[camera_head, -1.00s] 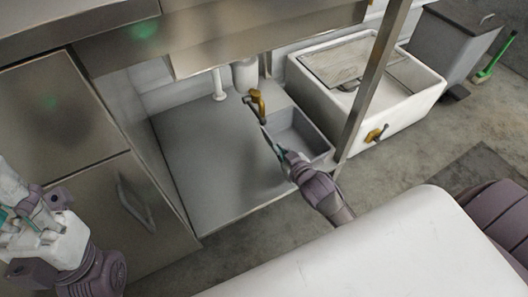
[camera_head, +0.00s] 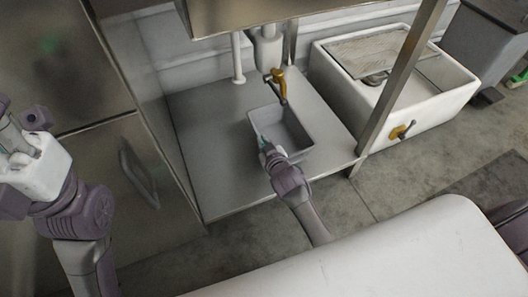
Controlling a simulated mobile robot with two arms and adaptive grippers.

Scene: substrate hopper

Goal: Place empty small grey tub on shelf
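The small grey tub (camera_head: 296,127) is an open rectangular container, upright and empty as far as I see. It is at or just above the grey lower shelf (camera_head: 205,135) under the metal counter; whether its base touches is unclear. My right gripper (camera_head: 266,145) reaches in from the front and is at the tub's near-left rim, seemingly shut on that wall; the fingertips are small and partly hidden. My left gripper (camera_head: 14,135) is raised at the left edge, away from the tub and partly cut off; its finger opening is unclear.
A brass tap (camera_head: 279,84) and white pipes (camera_head: 237,58) are behind the tub. A metal post (camera_head: 400,75) stands at the shelf's right, before a white sink (camera_head: 440,95). A steel cabinet (camera_head: 105,160) bounds the left. The shelf's left part is clear.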

